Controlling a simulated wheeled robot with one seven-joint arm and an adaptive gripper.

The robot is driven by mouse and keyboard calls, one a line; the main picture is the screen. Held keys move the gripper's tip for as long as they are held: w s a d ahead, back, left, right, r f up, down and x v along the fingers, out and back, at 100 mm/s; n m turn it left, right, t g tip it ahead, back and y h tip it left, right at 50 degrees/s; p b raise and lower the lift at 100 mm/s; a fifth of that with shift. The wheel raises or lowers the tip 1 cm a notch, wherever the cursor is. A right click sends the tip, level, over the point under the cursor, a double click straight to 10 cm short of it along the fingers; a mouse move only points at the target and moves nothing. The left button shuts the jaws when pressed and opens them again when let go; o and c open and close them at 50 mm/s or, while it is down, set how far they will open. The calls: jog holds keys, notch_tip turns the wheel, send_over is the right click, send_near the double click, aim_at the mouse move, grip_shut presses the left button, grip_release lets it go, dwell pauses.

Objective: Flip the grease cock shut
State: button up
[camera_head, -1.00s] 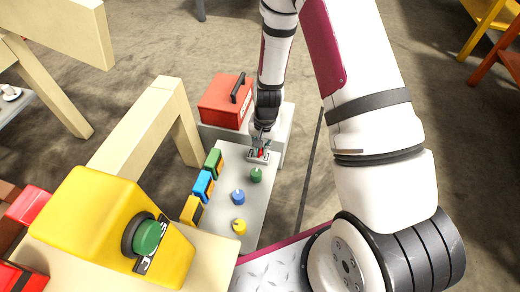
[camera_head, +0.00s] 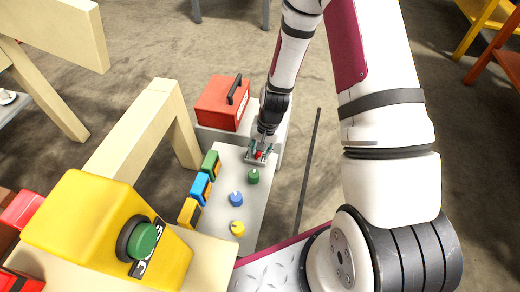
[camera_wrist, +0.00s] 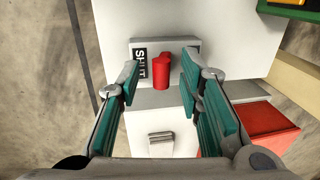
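The grease cock shows in the wrist view as a red lever (camera_wrist: 161,73) on a grey block (camera_wrist: 178,45) with a black "SHUT" label (camera_wrist: 141,63) to the left of the lever. In the head view the cock's base (camera_head: 249,161) sits at the far end of the grey panel, partly hidden by my gripper. My gripper (camera_wrist: 160,76) is open, with its teal-padded fingers on either side of the red lever and a visible gap to each. The head view shows my gripper (camera_head: 261,151) coming down over the cock.
Green (camera_head: 253,177), blue (camera_head: 236,199) and yellow (camera_head: 237,228) knobs stand on the grey panel (camera_head: 225,217), with coloured blocks along its left edge. A red toolbox (camera_head: 220,103) stands behind it. A yellow box with a green button (camera_head: 142,241) is at front left.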

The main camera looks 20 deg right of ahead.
notch_tip(320, 180, up, 12)
jog(key=s+d, duration=0.1)
jog(key=shift+d, duration=0.35)
jog(key=shift+f, duration=0.1)
dwell(0.5)
jog(key=shift+s, duration=0.1)
